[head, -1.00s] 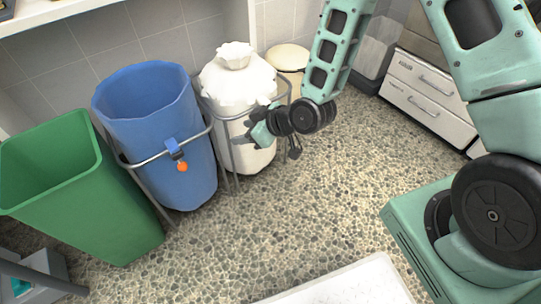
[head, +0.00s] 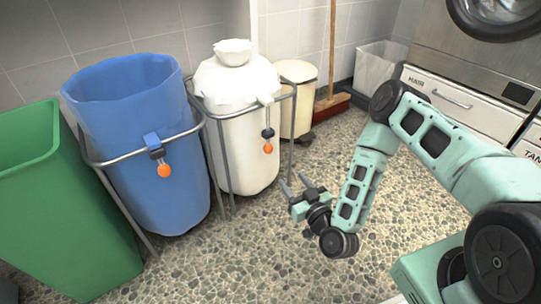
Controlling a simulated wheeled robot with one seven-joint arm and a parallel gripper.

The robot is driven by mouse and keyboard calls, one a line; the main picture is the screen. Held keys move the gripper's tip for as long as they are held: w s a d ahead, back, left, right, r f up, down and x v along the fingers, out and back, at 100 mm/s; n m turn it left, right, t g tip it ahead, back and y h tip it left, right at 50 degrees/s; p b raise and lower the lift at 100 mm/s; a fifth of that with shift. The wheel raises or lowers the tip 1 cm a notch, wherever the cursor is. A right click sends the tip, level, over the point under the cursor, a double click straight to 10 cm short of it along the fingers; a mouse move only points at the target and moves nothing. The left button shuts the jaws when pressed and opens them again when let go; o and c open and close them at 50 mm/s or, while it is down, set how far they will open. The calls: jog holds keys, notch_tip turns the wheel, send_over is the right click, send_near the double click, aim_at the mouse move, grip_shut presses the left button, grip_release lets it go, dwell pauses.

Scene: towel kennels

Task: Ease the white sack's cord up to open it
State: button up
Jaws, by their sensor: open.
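The white sack (head: 237,145) hangs in a metal frame stand, its neck gathered shut into a ruffled tuft (head: 233,51) at the top. A cord runs from the sack's right shoulder to a dark cord lock (head: 267,133) with an orange ball (head: 268,148) hanging below it, at the front right. My gripper (head: 295,185) is open and empty, to the right of the sack and lower than the cord lock, apart from both. Its fingers point up and left toward the sack.
A blue sack (head: 140,150) in its own frame stands left, with an orange ball (head: 164,170). A green bin (head: 60,210) is at far left. A cream pedal bin (head: 298,95), broom (head: 330,104) and washer (head: 490,60) stand behind. Pebbled floor (head: 250,270) in front is clear.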

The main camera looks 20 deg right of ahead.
aim_at(270, 151)
jog(key=w+a+b, duration=0.1)
jog(key=w+b, duration=0.1)
jog(key=w, duration=0.3)
jog(key=w+b, duration=0.2)
jog(key=w, duration=0.3)
jog(key=w+a+b, duration=0.1)
jog(key=w+b, duration=0.1)
jog(key=w, duration=0.3)
jog(key=shift+w+a, duration=0.3)
jog(key=shift+w, duration=0.1)
jog(key=shift+c, duration=0.3)
grip_shut()
notch_tip(270, 151, up, 10)
jog(key=p, duration=0.8)
jog(key=shift+f, duration=0.2)
jog(key=shift+o, duration=0.3)
grip_release()
jog(key=shift+r, duration=0.1)
